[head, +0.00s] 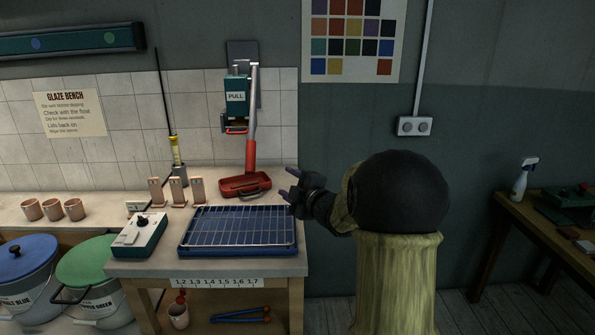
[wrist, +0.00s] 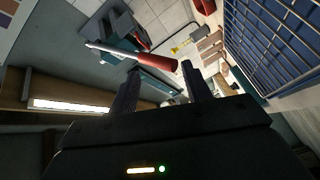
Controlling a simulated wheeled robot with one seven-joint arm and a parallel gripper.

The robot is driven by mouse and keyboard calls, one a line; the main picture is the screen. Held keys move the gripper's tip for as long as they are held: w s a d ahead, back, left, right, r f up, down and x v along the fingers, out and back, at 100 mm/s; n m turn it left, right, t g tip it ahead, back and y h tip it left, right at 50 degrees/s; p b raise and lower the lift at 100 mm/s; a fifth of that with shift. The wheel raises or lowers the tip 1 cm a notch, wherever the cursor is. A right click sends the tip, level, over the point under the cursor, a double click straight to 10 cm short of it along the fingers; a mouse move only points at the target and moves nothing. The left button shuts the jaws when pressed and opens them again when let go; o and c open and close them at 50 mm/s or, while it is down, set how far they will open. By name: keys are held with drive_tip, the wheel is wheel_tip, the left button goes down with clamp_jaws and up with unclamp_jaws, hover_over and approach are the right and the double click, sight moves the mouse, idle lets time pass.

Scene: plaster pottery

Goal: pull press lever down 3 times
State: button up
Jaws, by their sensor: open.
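The press (head: 236,97) is a green wall unit labelled PULL on a dark backplate. Its lever (head: 252,100) is a pale bar at the press's right side, with a red grip (head: 250,148) at the lower end in the head view. My gripper (head: 287,184) is right of and a little below the grip there, apart from it, above the bench's right side. In the wrist view, the red grip (wrist: 158,63) shows beyond and between the fingertips of my open, empty gripper (wrist: 161,72). No contact shows.
A red tray (head: 229,192) sits below the lever. A wire rack over a blue tray (head: 187,251) covers the bench front. A white control box (head: 125,245), tan test tiles (head: 177,192) and a tall dark rod with a yellow part (head: 176,150) stand left.

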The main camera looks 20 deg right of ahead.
drive_tip(key=s+a+f+m+g+h, duration=0.1)
drive_tip(key=s+f+m+g, duration=0.1)
drive_tip(key=s+f+m, duration=0.1)
drive_tip(key=s+a+f+m+g+h, duration=0.1)
drive_tip(key=s+a+f+m+g, duration=0.1)
drive_tip(key=s+f+m, duration=0.1)
drive_tip(key=s+a+f+m+g+h, duration=0.2)
drive_tip(key=s+f+m, duration=0.1)
drive_tip(key=f, duration=0.1)
drive_tip(key=shift+f, duration=0.3)
drive_tip(key=s+a+f+m+g+b, duration=0.3)
drive_tip(key=s+f+g+b, duration=0.1)
drive_tip(key=s+f, duration=0.5)
drive_tip(key=s+a+f+m+g+b, duration=0.4)
drive_tip(key=s+f+b, duration=0.2)
drive_tip(key=s+f, duration=0.3)
drive_tip(key=s, duration=0.3)
drive_tip(key=shift+f, duration=0.15)
drive_tip(key=shift+c, duration=1.4)
drive_tip(key=shift+a, duration=0.1)
